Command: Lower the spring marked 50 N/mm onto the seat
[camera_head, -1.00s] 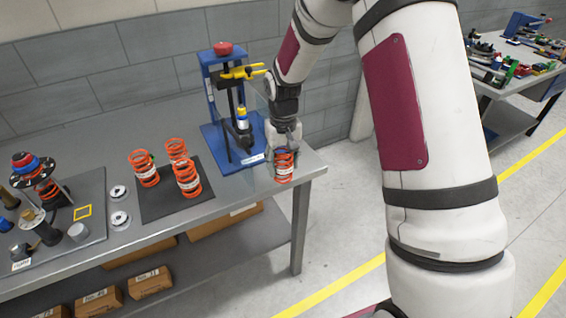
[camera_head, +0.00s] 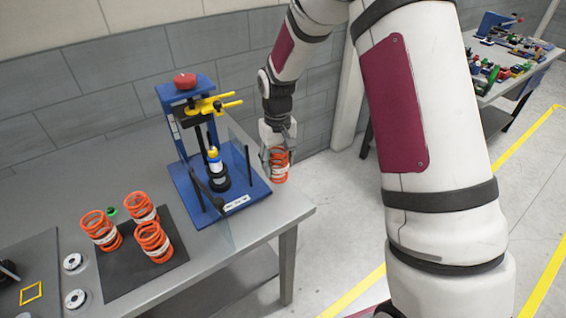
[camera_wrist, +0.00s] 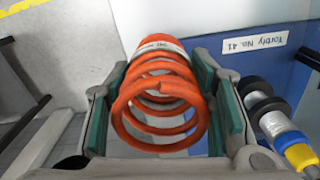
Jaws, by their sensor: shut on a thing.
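My gripper (camera_head: 278,152) is shut on an orange coil spring (camera_head: 280,173) with a pale label band. In the wrist view the spring (camera_wrist: 160,88) sits between the green finger pads; its marking is too small to read. The gripper holds it upright, right of the blue press (camera_head: 240,190), apart from it. The black seat (camera_head: 217,184) stands on the press base, below a blue, white and yellow post (camera_head: 214,157). The post shows right of the spring in the wrist view (camera_wrist: 278,130). Three similar springs stand on a black mat (camera_head: 128,270); their markings are unreadable.
A clear panel (camera_head: 238,145) stands along the press's right side, between it and the spring. The press has a red knob (camera_head: 185,80) and yellow clamp (camera_head: 213,104) above the seat. Pale rings (camera_head: 73,262) lie left of the mat. The table's right edge (camera_head: 290,222) is near.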

